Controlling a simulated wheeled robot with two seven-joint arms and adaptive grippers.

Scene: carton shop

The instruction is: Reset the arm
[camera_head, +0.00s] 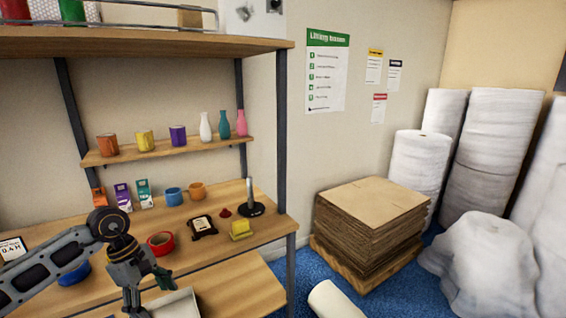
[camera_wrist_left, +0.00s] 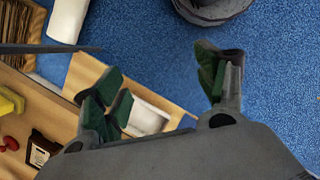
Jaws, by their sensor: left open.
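My left arm comes in from the left in the head view. My left gripper (camera_head: 148,292) hangs above the low front shelf board, beside a white tray (camera_head: 182,303). In the left wrist view the two green-padded fingers of my left gripper (camera_wrist_left: 162,88) are spread wide with nothing between them. The white tray (camera_wrist_left: 147,115) shows beyond one finger there. My right gripper is in neither view.
The wooden shelf unit (camera_head: 265,225) holds cups, vases, small cartons, a red tape roll (camera_head: 160,243), a yellow block (camera_head: 241,229) and a black stand (camera_head: 250,208). Stacked cardboard (camera_head: 372,215) and white rolls (camera_head: 420,160) stand right. A white roll (camera_head: 333,300) lies on blue floor.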

